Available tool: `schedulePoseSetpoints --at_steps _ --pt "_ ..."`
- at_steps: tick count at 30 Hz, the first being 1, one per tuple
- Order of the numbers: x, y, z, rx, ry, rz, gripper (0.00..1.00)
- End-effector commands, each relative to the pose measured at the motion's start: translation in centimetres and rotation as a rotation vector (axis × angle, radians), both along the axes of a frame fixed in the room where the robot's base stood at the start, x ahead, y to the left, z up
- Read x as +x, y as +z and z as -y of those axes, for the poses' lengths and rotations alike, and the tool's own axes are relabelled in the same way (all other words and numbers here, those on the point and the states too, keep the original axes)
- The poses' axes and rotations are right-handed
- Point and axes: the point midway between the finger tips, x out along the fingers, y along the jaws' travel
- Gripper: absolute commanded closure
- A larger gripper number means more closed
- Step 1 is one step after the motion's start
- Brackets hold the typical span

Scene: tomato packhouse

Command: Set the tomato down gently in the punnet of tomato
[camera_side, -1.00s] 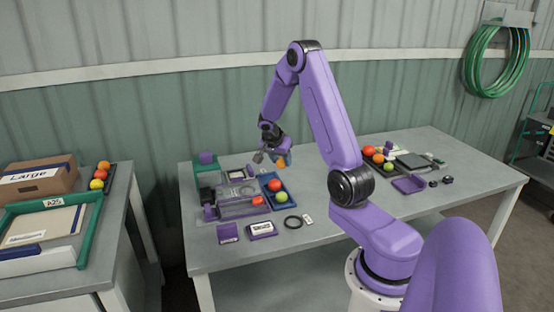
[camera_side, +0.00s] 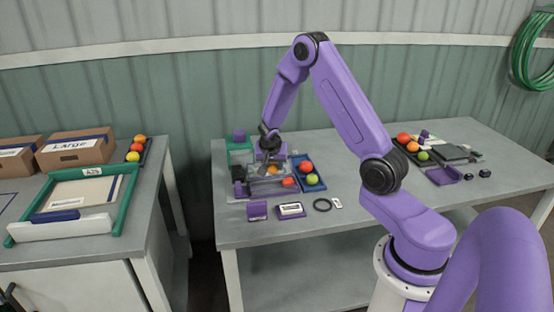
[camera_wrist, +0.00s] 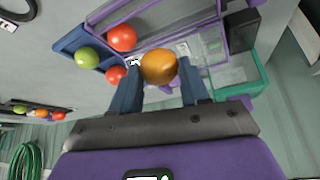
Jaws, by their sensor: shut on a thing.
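My gripper (camera_side: 269,157) is shut on an orange tomato (camera_wrist: 159,66). The tomato sits between the two blue fingers (camera_wrist: 160,82) in the wrist view. In the side view the tomato (camera_side: 273,169) is low over the clear punnet with purple edges (camera_side: 268,190). The punnet (camera_wrist: 208,45) also shows beyond the fingers in the wrist view. I cannot tell whether the held tomato touches the punnet.
A green tray (camera_side: 233,157) stands behind left. A purple block (camera_side: 257,210), a labelled box (camera_side: 291,210) and a black ring (camera_side: 322,204) lie in front.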

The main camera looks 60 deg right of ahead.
Motion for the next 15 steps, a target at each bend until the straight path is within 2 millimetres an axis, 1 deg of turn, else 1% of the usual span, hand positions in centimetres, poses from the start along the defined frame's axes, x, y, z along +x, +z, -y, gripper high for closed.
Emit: schedulePoseSetpoints --at_steps 3,15 --pt "-0.1 -1.1 0.0 0.001 0.001 -0.003 0.69" --pt "0.0 -4.4 0.0 0.0 0.0 -0.001 0.69"
